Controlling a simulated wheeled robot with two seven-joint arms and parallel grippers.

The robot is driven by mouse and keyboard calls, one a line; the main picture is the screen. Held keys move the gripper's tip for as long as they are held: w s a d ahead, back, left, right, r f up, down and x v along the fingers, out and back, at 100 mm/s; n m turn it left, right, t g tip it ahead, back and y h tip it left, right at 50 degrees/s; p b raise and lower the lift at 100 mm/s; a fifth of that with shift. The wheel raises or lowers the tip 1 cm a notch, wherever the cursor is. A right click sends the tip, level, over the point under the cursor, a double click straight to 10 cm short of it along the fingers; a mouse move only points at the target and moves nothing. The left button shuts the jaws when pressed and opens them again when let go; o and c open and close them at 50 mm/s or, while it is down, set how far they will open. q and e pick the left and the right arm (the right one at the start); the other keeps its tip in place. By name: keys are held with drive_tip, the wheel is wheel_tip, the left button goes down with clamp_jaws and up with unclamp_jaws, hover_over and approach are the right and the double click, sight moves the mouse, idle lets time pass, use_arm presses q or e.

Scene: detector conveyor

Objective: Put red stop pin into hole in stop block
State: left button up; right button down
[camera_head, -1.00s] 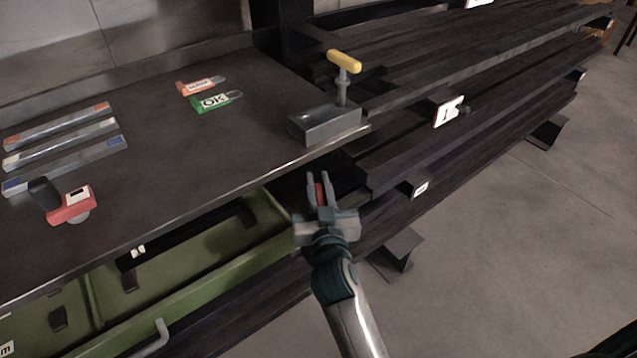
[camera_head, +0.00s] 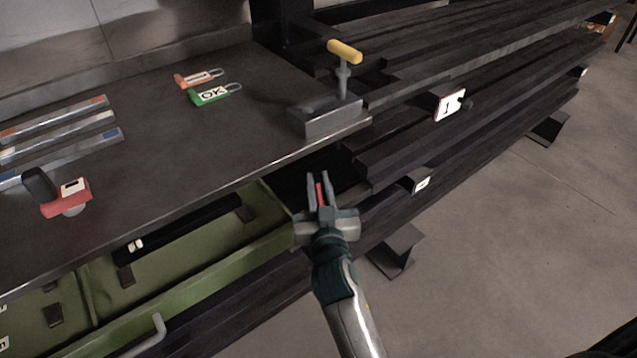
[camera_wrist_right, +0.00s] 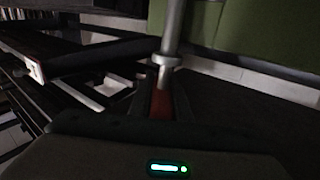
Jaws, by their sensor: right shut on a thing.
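The red stop pin is in my right gripper (camera_head: 318,188). Its red part (camera_head: 320,195) shows between the fingers in the head view. In the right wrist view the red part (camera_wrist_right: 161,104) sits between the jaws, with a bare metal shaft (camera_wrist_right: 173,30) extending from it. The grey stop block (camera_head: 330,122) sits on the table's right front corner. A yellow-handled T-shaped pin (camera_head: 343,52) stands upright at the block. My right gripper is below and in front of the block, apart from it. The block's hole cannot be made out. My left gripper is out of view.
The dark table (camera_head: 200,140) carries a red tool (camera_head: 66,200), several metal bars and two tags, one green (camera_head: 215,94) and one orange (camera_head: 197,78). A green drawer (camera_head: 190,285) is under the table. Dark conveyor rails run to the right.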

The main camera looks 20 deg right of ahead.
drive_tip(key=shift+f+b, duration=0.3)
drive_tip(key=shift+f, duration=0.2)
drive_tip(key=c, duration=1.6)
unclamp_jaws()
drive_tip(key=shift+o, duration=0.2)
